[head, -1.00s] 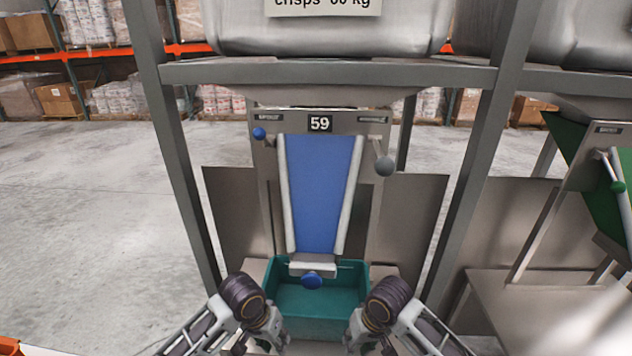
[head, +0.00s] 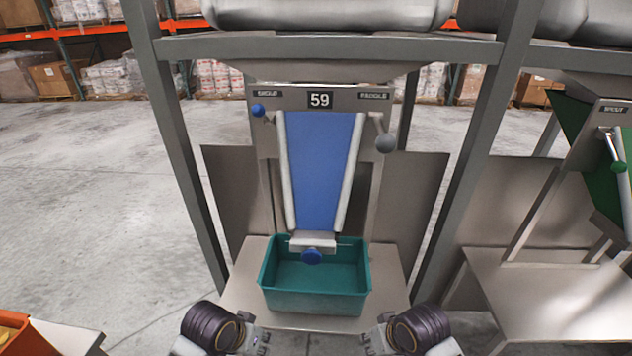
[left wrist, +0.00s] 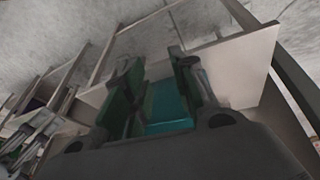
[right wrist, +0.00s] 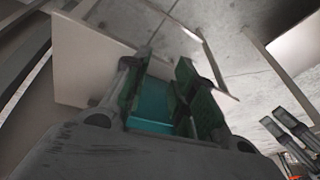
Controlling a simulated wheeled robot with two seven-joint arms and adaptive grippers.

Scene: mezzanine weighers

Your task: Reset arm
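My left gripper (head: 257,340) is at the bottom of the head view, left of centre. My right gripper (head: 372,340) mirrors it right of centre. Both are in front of the weigher stand and apart from the teal bin (head: 316,302). In the left wrist view the two green-padded fingers (left wrist: 156,88) are spread with nothing held between them. The right wrist view also shows spread, empty fingers (right wrist: 163,88). The teal bin shows beyond the fingers in both wrist views. In the head view it sits empty on the stand under the blue chute (head: 318,170).
Weigher 59 has a blue-knobbed lever (head: 258,110) on its left and a grey-knobbed lever (head: 385,143) on its right. Steel posts flank it. A steel table (head: 550,300) stands at right. An orange-red container (head: 25,335) is at lower left. The floor at left is clear.

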